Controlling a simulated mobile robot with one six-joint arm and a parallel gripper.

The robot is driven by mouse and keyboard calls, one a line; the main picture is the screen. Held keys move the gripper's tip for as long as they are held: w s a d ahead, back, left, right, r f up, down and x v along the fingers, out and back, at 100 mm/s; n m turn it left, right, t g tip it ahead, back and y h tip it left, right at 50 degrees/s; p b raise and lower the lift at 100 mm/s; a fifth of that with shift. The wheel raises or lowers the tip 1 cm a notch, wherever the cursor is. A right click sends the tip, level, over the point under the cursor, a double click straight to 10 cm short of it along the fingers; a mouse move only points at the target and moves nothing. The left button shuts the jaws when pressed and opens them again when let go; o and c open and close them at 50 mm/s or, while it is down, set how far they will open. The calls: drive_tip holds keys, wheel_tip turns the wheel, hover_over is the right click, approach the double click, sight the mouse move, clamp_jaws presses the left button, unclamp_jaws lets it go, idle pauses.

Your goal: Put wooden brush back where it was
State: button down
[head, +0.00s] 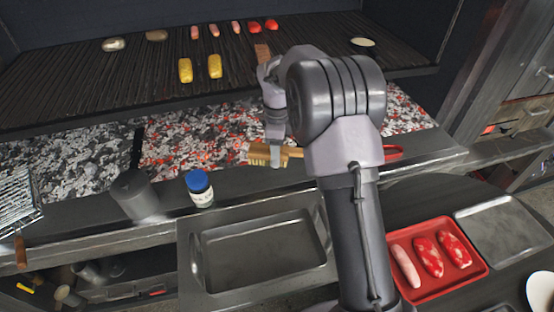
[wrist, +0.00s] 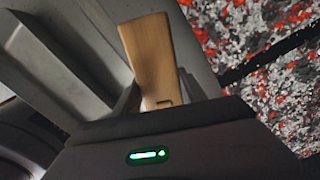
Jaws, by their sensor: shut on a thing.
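The wooden brush (head: 262,154) is in the head view at the front edge of the ember bed, with pale bristles facing down. Its handle runs right, and my arm hides part of it. My gripper (head: 276,146) comes down onto the brush and is shut on it. In the wrist view a plain wooden part of the brush (wrist: 152,58) sticks out beyond the dark gripper body.
Glowing embers (head: 190,147) lie behind the ledge, under a grill grate (head: 90,80) with food. A blue-capped jar (head: 200,188) and a dark grey cup (head: 134,195) stand left of the brush. An empty metal tray (head: 262,245) and a red tray (head: 440,289) with meat are in front.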

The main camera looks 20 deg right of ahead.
sight(258, 154)
drive_tip(key=a+n+p, duration=0.1)
drive_tip(key=n, duration=0.1)
drive_tip(key=a+n+p, duration=0.2)
drive_tip(key=n, duration=0.1)
drive_tip(key=a+n+p, duration=0.2)
drive_tip(key=shift+s+n, duration=0.2)
drive_tip(key=shift+n, duration=0.1)
drive_tip(key=shift+a+f+n, duration=0.3)
drive_tip(key=shift+f+n, duration=0.05)
drive_tip(key=shift+n, duration=0.15)
wheel_tip(258, 154, down, 7)
drive_tip(key=b, duration=0.4)
drive_tip(key=shift+f+b, duration=0.65)
drive_tip(key=shift+b, duration=0.05)
drive_tip(key=c, duration=0.6)
unclamp_jaws()
drive_tip(key=shift+r, duration=0.1)
